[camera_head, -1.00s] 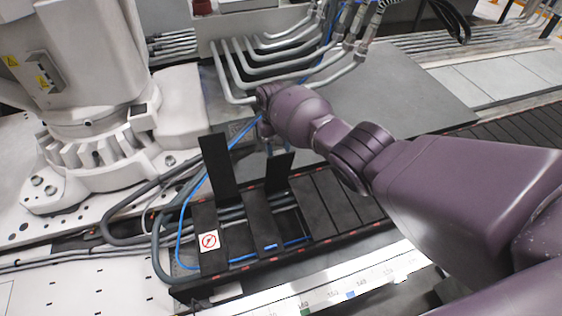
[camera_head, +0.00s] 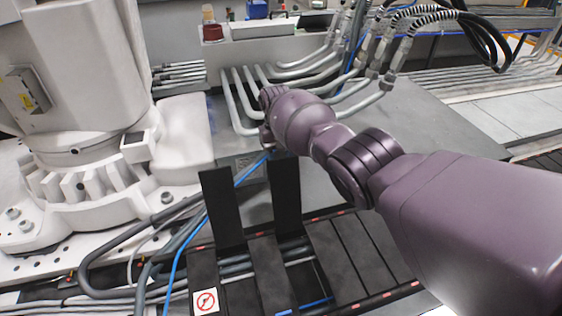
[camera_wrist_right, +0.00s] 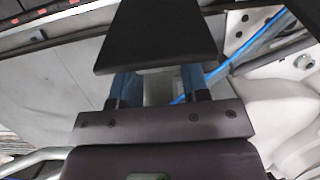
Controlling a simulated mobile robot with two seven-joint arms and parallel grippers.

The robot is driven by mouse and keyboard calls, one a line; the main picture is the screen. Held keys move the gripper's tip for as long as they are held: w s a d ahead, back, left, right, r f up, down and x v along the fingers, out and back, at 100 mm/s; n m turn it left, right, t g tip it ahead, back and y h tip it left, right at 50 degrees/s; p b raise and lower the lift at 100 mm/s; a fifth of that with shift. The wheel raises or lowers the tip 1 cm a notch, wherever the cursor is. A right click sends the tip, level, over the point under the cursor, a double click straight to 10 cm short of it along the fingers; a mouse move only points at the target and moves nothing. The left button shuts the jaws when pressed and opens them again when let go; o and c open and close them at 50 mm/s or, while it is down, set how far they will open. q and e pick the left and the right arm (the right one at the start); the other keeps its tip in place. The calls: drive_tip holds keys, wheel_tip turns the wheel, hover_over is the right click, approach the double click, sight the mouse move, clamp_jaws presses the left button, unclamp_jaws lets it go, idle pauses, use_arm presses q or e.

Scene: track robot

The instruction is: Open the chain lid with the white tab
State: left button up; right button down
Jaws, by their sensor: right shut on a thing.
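The black cable chain has two narrow lids standing up from it: a left lid (camera_head: 222,210) and a right lid (camera_head: 285,195). My right gripper (camera_head: 268,142) is at the top of the right lid, its fingers mostly hidden by my wrist. In the right wrist view, a black lid panel (camera_wrist_right: 160,36) lies just beyond the fingertips. My right gripper (camera_wrist_right: 160,82) is shut on this lid's end; the grip itself is partly covered. I cannot clearly make out a white tab on the lid. My left gripper is not in view.
A blue cable (camera_head: 180,255) runs up past the left lid. Grey pipes (camera_head: 290,75) stand behind my gripper. A large white machine (camera_head: 80,110) fills the left side. A white sign with a red circle (camera_head: 205,302) sits on the chain. Flat closed lids (camera_head: 365,255) lie to the right.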

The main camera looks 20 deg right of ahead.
drive_tip(key=x, duration=0.3)
drive_tip(key=shift+w+a, duration=0.1)
drive_tip(key=shift+w, duration=0.05)
drive_tip(key=shift+r, duration=0.2)
drive_tip(key=c, duration=0.8)
unclamp_jaws()
drive_tip(key=shift+w+a, duration=0.1)
drive_tip(key=shift+o, duration=1)
drive_tip(key=shift+w+r, duration=0.1)
drive_tip(key=shift+w, duration=0.05)
drive_tip(key=v, duration=1.1)
drive_tip(key=shift+r, duration=0.3)
